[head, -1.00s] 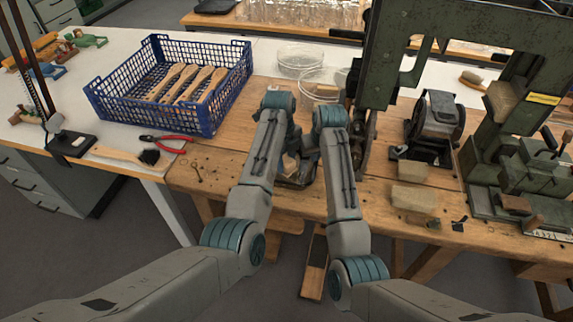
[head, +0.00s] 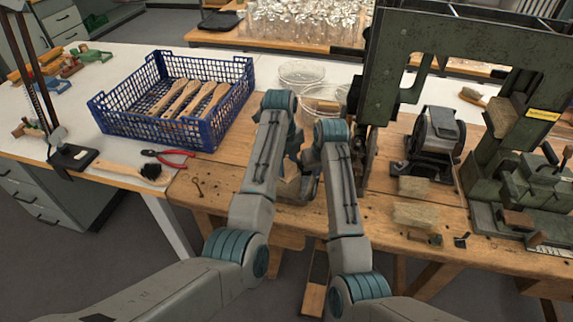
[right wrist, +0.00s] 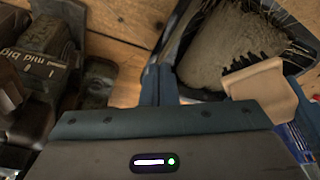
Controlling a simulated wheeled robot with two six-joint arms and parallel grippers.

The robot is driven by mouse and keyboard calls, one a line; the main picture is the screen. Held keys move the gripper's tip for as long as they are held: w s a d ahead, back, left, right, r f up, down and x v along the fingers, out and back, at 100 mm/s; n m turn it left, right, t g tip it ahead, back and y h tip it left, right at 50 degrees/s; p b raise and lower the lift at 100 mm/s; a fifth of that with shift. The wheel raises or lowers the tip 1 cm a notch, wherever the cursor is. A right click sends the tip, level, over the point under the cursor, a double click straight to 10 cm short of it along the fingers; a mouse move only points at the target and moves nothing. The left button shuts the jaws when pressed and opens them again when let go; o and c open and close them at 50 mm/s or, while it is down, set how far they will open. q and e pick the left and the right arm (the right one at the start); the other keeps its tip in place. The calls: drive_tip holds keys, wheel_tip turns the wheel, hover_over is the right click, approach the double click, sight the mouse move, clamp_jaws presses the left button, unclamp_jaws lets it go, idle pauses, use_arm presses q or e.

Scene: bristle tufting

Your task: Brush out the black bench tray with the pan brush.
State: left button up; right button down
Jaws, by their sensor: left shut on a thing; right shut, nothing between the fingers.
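A brush (head: 150,172) with a pale wooden handle and black bristles lies at the left edge of the table, beside red-handled pliers. My left gripper (head: 292,172) is low over the front of the wooden bench, mostly hidden by its own arm. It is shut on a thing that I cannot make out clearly. My right gripper (head: 314,172) is close beside it; in the right wrist view its blue fingers (right wrist: 160,86) are together and empty. Right of them there are a pale block (right wrist: 264,88), dark bristle-like strands (right wrist: 258,56) and a grey-beige mass (right wrist: 215,50) within a dark edge. I cannot pick out the black tray for sure.
A blue crate (head: 100,128) with several wooden brush bodies stands at the left. Clear round dishes (head: 303,73) are behind my grippers. A green press frame (head: 400,35), a grey machine (head: 436,138) and pale blocks (head: 415,214) crowd the right.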

use_arm(q)
drive_tip(key=shift+s+d, duration=0.15)
drive_tip(key=shift+d, duration=0.2)
use_arm(e)
drive_tip(key=shift+r, duration=2.65)
use_arm(q)
drive_tip(key=shift+f, duration=0.1)
use_arm(e)
drive_tip(key=shift+r, duration=0.15)
drive_tip(key=v, duration=0.7)
drive_tip(key=shift+s+r, duration=0.2)
drive_tip(key=shift+r, duration=0.15)
use_arm(q)
drive_tip(key=shift+a, duration=0.1)
